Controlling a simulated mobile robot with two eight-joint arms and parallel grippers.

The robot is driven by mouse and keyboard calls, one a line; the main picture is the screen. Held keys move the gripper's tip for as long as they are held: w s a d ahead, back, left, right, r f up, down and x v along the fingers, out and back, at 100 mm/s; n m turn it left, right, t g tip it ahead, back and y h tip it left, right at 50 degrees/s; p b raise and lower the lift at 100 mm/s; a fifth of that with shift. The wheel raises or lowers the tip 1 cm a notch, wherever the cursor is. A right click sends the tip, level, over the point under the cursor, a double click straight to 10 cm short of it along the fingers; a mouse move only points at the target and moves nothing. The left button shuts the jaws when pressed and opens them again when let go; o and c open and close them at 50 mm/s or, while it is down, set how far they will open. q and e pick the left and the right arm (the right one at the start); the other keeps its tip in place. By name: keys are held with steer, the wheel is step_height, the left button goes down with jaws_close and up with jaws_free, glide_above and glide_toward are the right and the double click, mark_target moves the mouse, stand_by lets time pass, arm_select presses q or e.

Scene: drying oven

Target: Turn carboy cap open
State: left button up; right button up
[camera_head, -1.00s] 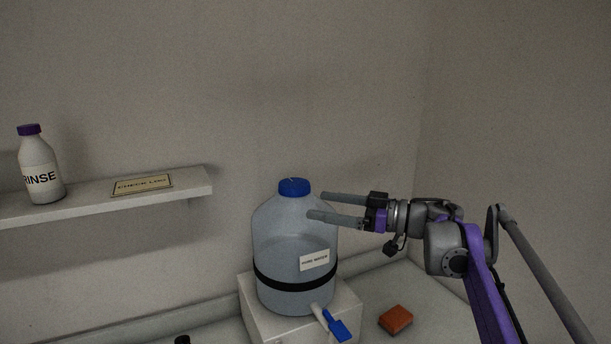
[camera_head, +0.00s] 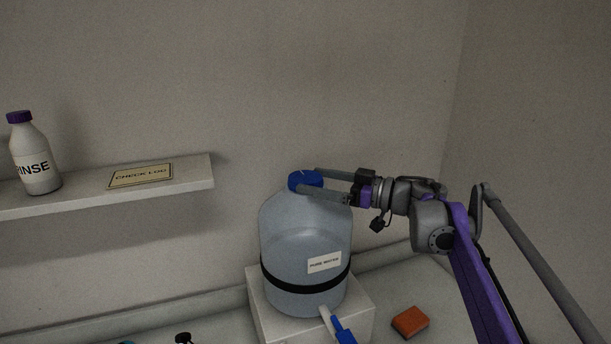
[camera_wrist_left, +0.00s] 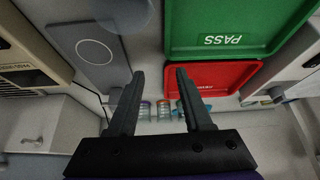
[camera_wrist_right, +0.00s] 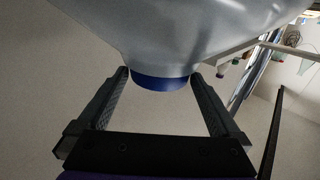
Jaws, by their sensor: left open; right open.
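The carboy (camera_head: 304,243) is a translucent blue-grey jug with a black band and a white label, upright on a white block. Its blue cap (camera_head: 304,178) sits on the neck and shows a small light mark on top. My right gripper (camera_head: 307,181) is open at the cap, one finger in front and one behind. My left gripper (camera_wrist_left: 151,75) is open and empty, away from the carboy, above green and red trays.
A blue-handled spigot (camera_head: 342,330) sticks out at the carboy's lower front. An orange sponge (camera_head: 410,321) lies right of the white block (camera_head: 361,304). A shelf (camera_head: 203,172) at left holds a rinse bottle (camera_head: 34,157) and a sign (camera_head: 141,175). The wall stands close behind.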

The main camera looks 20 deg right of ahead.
mark_target(290, 175)
steer(key=shift+x, duration=1.6)
steer(key=shift+c, duration=0.2)
steer(key=c, duration=0.9)
